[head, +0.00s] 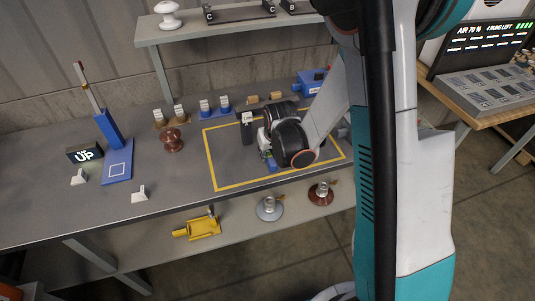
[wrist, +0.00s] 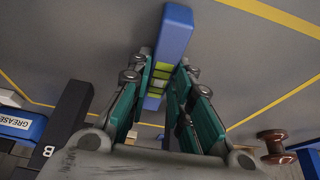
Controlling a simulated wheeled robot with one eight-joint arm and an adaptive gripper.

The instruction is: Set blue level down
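The blue level (wrist: 176,35) with its yellow-green vials lies between the teal fingers of my gripper (wrist: 166,72) in the wrist view. The fingers close on it from both sides, and its far end sticks out beyond the fingertips. In the head view my gripper (head: 268,150) is low over the yellow-outlined area of the workbench. Only a small blue part of the level (head: 269,161) shows there, and my wrist hides the rest. I cannot tell whether the level touches the bench.
A brown insulator (head: 172,140) stands left of the yellow outline (head: 214,172). A blue stand (head: 117,160) with a tilted post is farther left, near white wedges (head: 139,194). Small blocks and a blue box (head: 311,82) line the back.

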